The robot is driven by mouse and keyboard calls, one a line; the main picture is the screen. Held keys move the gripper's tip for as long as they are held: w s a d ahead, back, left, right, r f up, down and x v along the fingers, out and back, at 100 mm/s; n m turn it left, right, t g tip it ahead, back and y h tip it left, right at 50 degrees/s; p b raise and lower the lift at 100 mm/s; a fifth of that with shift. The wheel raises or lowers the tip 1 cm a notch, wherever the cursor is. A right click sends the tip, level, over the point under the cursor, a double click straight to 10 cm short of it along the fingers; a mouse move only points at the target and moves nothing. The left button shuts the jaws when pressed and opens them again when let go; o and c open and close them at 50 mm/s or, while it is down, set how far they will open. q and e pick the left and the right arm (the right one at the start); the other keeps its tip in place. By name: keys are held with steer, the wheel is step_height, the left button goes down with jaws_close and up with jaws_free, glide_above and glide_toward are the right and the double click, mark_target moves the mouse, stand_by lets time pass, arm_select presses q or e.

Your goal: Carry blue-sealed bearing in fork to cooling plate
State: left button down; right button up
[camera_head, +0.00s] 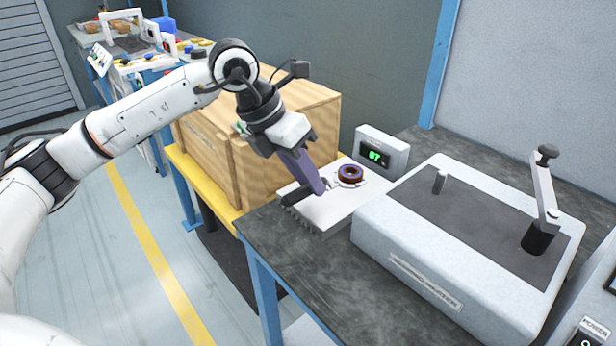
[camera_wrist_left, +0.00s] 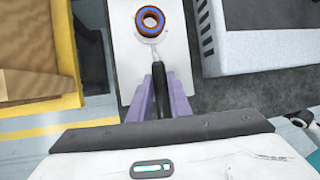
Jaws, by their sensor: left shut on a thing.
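The blue-sealed bearing (camera_head: 350,173) is a brown ring with a blue inner band. It sits over the white cooling plate (camera_head: 325,208), a flat finned block at the bench's left end. In the left wrist view the bearing (camera_wrist_left: 151,19) is at the far end of the fork (camera_wrist_left: 158,68), a tool with a dark handle and pale prongs. My left gripper (camera_head: 308,188), with purple fingers, is shut on the fork's handle, low over the plate. Whether the bearing touches the plate or is just above it, I cannot tell. My right gripper is not in view.
A small display box (camera_head: 382,148) reading 87 stands behind the plate. A large grey heater unit (camera_head: 450,235) with an upright crank arm (camera_head: 544,195) fills the bench to the right. A wooden crate (camera_head: 270,150) stands close on the left, on a yellow-edged table.

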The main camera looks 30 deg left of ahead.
arm_select(q)
steer(key=shift+f, duration=0.2)
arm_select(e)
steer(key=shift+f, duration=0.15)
arm_select(q)
steer(key=c, duration=1.6)
jaws_free()
steer(key=shift+o, duration=0.2)
steer(key=shift+f, duration=0.1)
steer(key=shift+s+a+r, duration=0.15)
steer(key=shift+r, duration=0.4)
steer(key=v, duration=0.9)
steer(key=shift+r+p, duration=0.15)
steer(key=shift+p, duration=0.2)
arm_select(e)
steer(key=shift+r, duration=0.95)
